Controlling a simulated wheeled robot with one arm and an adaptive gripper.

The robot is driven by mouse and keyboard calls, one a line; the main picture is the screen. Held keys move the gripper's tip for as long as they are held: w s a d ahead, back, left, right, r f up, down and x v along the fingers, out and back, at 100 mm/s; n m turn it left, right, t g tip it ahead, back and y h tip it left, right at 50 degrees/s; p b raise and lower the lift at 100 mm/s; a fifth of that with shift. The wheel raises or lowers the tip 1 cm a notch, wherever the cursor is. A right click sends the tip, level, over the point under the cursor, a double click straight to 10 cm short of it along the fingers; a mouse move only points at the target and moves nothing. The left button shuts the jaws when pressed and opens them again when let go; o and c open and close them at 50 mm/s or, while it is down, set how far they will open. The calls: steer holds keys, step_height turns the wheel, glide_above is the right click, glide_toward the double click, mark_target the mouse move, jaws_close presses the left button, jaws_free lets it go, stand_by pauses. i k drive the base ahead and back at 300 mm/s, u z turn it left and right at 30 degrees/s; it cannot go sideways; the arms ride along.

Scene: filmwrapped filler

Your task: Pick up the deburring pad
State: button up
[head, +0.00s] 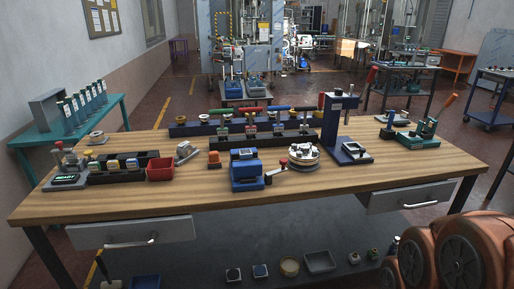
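I cannot tell for certain which item is the deburring pad; the items on the wooden workbench (340,188) are small in this view. A small orange block (214,160) stands near the middle of the bench, between a red bin (160,169) and a blue device (247,171). A small grey and white item (186,150) lies behind and right of the red bin. My gripper is not in view. Orange-brown rounded parts at the lower right look like links of my arm, apart from the bench items.
A round white fixture (303,156) and a tall dark blue stand (334,125) are right of the blue device. A green lever press (418,137) stands at the right. Dark racks (196,130) line the back. Two drawers (133,233) hang below.

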mark_target(214, 162)
steer(key=i, duration=0.85)
steer(key=u, duration=1)
steer(key=i, duration=0.65)
steer(key=u, duration=0.8)
